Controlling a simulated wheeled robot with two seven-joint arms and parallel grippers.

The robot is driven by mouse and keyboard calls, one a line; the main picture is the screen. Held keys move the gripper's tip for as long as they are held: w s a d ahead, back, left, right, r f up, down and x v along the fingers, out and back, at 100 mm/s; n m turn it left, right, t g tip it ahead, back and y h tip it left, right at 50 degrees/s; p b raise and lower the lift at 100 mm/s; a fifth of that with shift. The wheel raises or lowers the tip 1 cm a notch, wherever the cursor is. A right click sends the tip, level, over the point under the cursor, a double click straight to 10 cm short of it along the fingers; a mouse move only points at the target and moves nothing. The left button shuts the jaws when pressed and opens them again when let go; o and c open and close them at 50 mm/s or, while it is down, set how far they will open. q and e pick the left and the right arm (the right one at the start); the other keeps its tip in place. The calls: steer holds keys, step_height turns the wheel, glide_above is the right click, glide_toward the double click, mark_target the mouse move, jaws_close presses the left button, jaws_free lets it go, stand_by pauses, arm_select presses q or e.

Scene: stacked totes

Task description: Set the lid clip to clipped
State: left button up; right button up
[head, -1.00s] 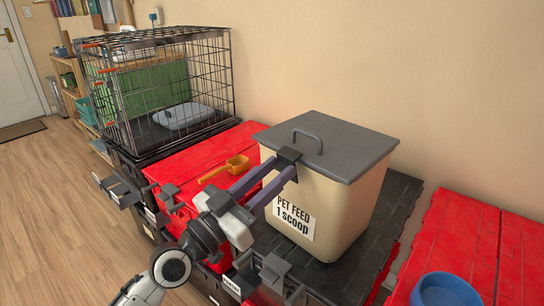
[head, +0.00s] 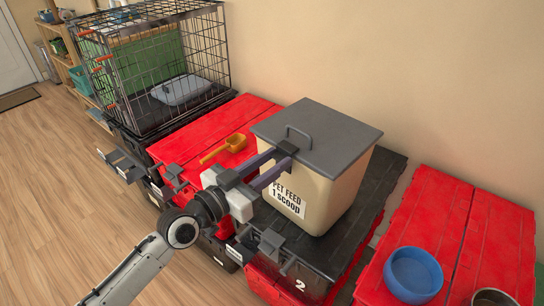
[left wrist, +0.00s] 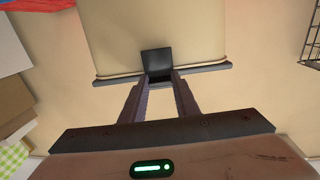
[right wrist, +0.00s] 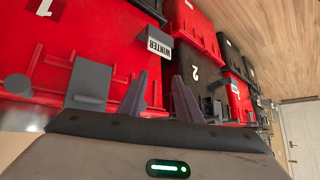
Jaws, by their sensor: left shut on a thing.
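The cream feed bin (head: 330,198), labelled "PET FEED 1 SCOOP", stands upright with its grey lid (head: 330,135) on. The small dark lid clip (head: 287,148) is at the lid's front edge. My left gripper (head: 278,163) reaches it from the front left, shut on the clip. In the left wrist view the clip (left wrist: 157,62) shows between and just beyond the fingertips (left wrist: 161,80), against the lid edge. I cannot tell whether the clip is fastened. My right gripper (right wrist: 158,85) shows only in its wrist view, open and empty, near the tote fronts.
The bin stands on a black tote lid (head: 375,195). An orange scoop (head: 225,148) lies on the red tote lid (head: 250,110) beside it. A wire crate (head: 155,65) stands at the back left. A blue bowl (head: 413,274) is on the right red lid. The floor at left is clear.

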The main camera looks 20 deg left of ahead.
arm_select(q)
steer(key=o, duration=1)
steer(key=shift+o, duration=0.2)
steer(key=shift+s, duration=0.1)
steer(key=v, duration=1)
steer(key=shift+b, duration=0.35)
steer(key=shift+a, duration=0.1)
steer(key=s+d+f+n+g+y, duration=0.1)
steer(key=s+f+g, duration=0.1)
steer(key=s+f, duration=0.3)
steer(key=s+d+f+n+g+y+p, duration=0.1)
steer(key=s+f, duration=0.5)
steer(key=f, duration=0.7)
steer(key=s+d+f+n+g+y, duration=0.1)
steer(key=s+d+f+g+y, duration=0.2)
steer(key=f, duration=0.6)
steer(key=s+g, duration=0.1)
steer(key=s, duration=0.1)
steer(key=shift+s+f+g+p, duration=0.3)
steer(key=shift+s, duration=0.1)
